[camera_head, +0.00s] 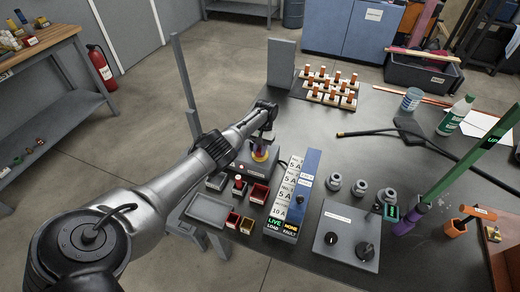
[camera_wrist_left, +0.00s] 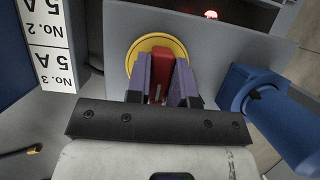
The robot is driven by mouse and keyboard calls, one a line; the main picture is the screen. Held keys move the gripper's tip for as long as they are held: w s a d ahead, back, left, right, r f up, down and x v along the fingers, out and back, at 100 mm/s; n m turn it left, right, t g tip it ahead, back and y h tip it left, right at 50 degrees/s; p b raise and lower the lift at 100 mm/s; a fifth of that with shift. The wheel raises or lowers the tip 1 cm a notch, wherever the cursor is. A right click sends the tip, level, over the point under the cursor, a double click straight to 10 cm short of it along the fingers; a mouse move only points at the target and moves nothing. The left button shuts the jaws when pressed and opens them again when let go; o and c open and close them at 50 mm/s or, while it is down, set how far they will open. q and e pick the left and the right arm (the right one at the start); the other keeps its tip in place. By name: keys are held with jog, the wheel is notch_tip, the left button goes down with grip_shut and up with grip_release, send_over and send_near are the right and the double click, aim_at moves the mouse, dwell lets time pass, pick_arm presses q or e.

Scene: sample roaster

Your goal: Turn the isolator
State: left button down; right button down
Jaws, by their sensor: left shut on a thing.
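The isolator has a red handle (camera_wrist_left: 161,68) on a round yellow plate (camera_wrist_left: 134,58), set in a grey panel in the left wrist view. In the head view its yellow plate (camera_head: 260,156) shows small under my left gripper (camera_head: 262,142). In the left wrist view my left gripper (camera_wrist_left: 162,92) has its purple fingers on either side of the red handle and is shut on it. The handle's near end is partly hidden between the fingers. My right gripper is not in view.
A white label strip (camera_head: 282,188) and a blue block (camera_head: 304,185) stand right of the isolator. Small red boxes (camera_head: 259,194) sit in front. A grey box with black knobs (camera_head: 346,238) is at front right. A blue cylinder (camera_wrist_left: 268,112) is right of the gripper in the wrist view.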

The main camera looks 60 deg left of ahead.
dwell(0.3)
pick_arm(q)
jog(key=c, duration=1)
grip_release()
jog(key=shift+w+a+r, duration=0.15)
jog(key=shift+w+r, duration=0.05)
jog(key=shift+r, duration=0.3)
jog(key=v, duration=0.6)
jog(key=shift+w+a+r+b, duration=0.1)
jog(key=shift+w+r+b, duration=0.1)
jog(key=shift+b, duration=0.15)
jog(key=b+v, duration=0.4)
jog(key=v, duration=0.2)
jog(key=shift+r, duration=0.15)
jog(key=shift+s, duration=0.15)
